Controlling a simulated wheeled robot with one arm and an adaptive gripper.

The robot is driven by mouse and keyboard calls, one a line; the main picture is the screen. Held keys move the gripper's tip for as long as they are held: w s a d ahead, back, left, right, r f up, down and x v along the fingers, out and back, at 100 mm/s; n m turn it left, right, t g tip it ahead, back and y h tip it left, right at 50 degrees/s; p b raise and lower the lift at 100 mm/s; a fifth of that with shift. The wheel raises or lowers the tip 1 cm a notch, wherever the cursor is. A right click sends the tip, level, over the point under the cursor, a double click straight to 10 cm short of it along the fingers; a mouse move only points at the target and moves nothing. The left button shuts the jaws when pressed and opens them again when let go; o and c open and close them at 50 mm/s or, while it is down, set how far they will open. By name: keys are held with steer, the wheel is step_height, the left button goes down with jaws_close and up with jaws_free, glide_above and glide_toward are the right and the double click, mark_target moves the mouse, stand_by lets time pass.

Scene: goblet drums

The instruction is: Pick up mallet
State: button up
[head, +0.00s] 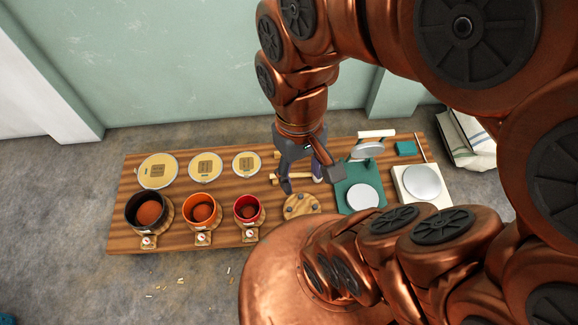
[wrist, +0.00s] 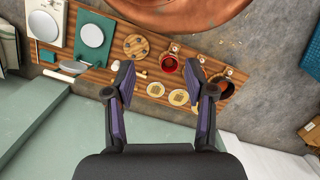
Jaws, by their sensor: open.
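A small wooden mallet (head: 296,177) seems to lie on the wooden bench top, partly hidden behind my gripper (head: 305,181) in the head view. In the wrist view a small pale wooden piece (wrist: 141,73), probably part of the mallet, shows between the fingers, nearer the left one. My gripper (wrist: 160,73) is open, with its purple-padded fingers spread wide and nothing held between them. It hangs over the middle of the bench. Its exact height above the mallet cannot be told.
The wooden bench (head: 120,235) holds round drum skins (head: 205,166) and dark, orange (head: 201,209) and red drums to the left. A round pegged wooden board (head: 301,205) lies in front. A green mat (head: 345,197) and a white scale (head: 421,182) stand to the right. The wall is behind.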

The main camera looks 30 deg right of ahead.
steer(key=w+a+f+m+y+b, duration=0.35)
steer(key=w+f+b, duration=0.65)
steer(key=w+f, duration=0.5)
steer(key=w+d+f+m+t+y+b, duration=0.15)
steer(key=w+d+f+m+b, duration=0.4)
steer(key=w+f, duration=0.55)
steer(key=w+d+f+m+t+y+b, duration=0.1)
steer(key=w+d+f+m+t+b, duration=0.45)
steer(key=f, duration=0.85)
steer(key=m+g+h+b, duration=0.1)
steer(key=m+h+b, duration=0.2)
steer(key=m+b, duration=0.75)
glide_above(306, 174)
steer(key=s+d+b, duration=0.1)
steer(key=s, duration=0.1)
steer(key=shift+n, duration=0.9)
steer(key=f, duration=3.6)
steer(key=shift+s+d, duration=0.1)
steer(key=shift+d, duration=0.1)
steer(key=shift+b+x, duration=1.5)
steer(key=shift+x, duration=2.1)
steer(key=shift+c, duration=0.3)
